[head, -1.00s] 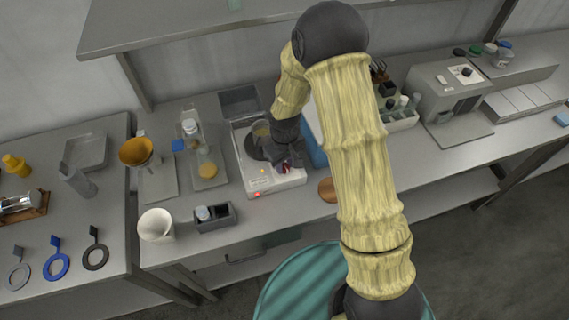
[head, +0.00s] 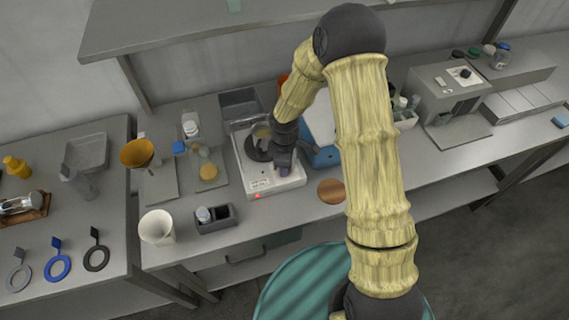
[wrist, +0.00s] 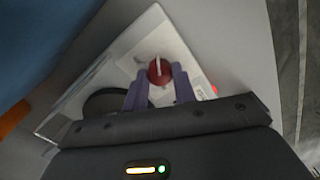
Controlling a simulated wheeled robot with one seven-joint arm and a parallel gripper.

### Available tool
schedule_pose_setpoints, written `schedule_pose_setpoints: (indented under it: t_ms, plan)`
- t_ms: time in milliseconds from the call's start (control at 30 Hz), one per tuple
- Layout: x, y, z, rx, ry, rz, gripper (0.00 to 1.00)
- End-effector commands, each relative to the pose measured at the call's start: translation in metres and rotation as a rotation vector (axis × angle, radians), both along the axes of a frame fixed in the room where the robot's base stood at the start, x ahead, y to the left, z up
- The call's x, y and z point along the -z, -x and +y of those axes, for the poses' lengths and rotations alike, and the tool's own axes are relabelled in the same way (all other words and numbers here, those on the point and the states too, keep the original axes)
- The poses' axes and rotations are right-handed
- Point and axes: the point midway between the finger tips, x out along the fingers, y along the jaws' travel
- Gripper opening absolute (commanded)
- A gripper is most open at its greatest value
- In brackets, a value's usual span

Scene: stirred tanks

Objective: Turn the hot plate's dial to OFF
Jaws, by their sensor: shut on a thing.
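The white hot plate (head: 262,184) stands on the bench, with a dark round heating surface (head: 252,150) and a lit red light (head: 257,195) at its front edge. Its red dial (wrist: 160,71) with a pale pointer line shows in the wrist view. My gripper (head: 284,170) is down over the front right of the hot plate and hides the dial in the head view. In the wrist view its purple fingers (wrist: 160,82) are on either side of the dial and shut on it. The markings around the dial are too small to read.
A glass vessel (head: 262,132) stands on the heating surface. A blue-edged tray (head: 322,157) is close on the right, and a copper-coloured disc (head: 331,190) lies in front of it. A grey holder (head: 216,218) and a white cup (head: 157,227) stand to the front left.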

Motion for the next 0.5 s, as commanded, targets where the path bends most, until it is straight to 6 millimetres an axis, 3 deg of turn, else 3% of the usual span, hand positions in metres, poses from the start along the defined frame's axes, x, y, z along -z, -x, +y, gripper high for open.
schedule_pose_setpoints:
  t_ms: [500]
  plan:
    - [-0.0006, -0.0006, -0.0003, -0.049, 0.0, -0.002, 0.04]
